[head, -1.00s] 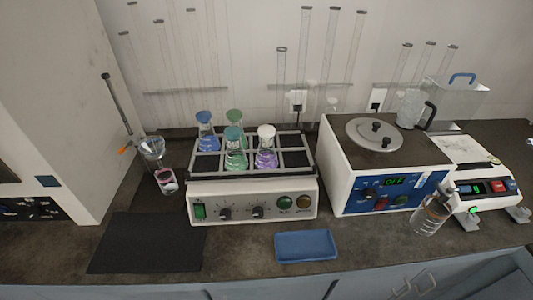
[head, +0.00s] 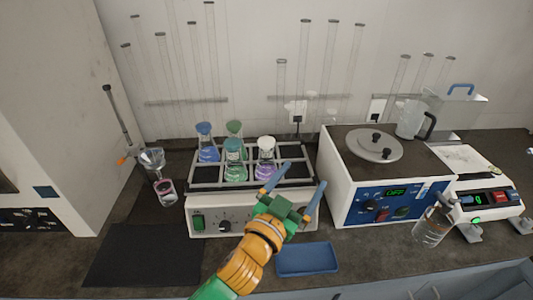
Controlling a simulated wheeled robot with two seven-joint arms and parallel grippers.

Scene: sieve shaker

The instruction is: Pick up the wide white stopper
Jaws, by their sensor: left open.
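The wide white stopper (head: 266,142) sits on top of the flask with purple liquid (head: 264,171), which stands in the rack of the shaker (head: 207,221). My left gripper (head: 295,176) is in front of the shaker, its two blue fingers spread apart with nothing between them. It is to the right of and nearer than the stopper, apart from it in the picture. The arm hides part of the shaker's front panel. My right gripper is not in view.
Flasks with blue (head: 205,130) and green (head: 234,129) stoppers stand beside the purple one. A hot bath with a lid (head: 373,148) is on the right. A blue tray (head: 308,260) and a black mat (head: 140,256) lie in front.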

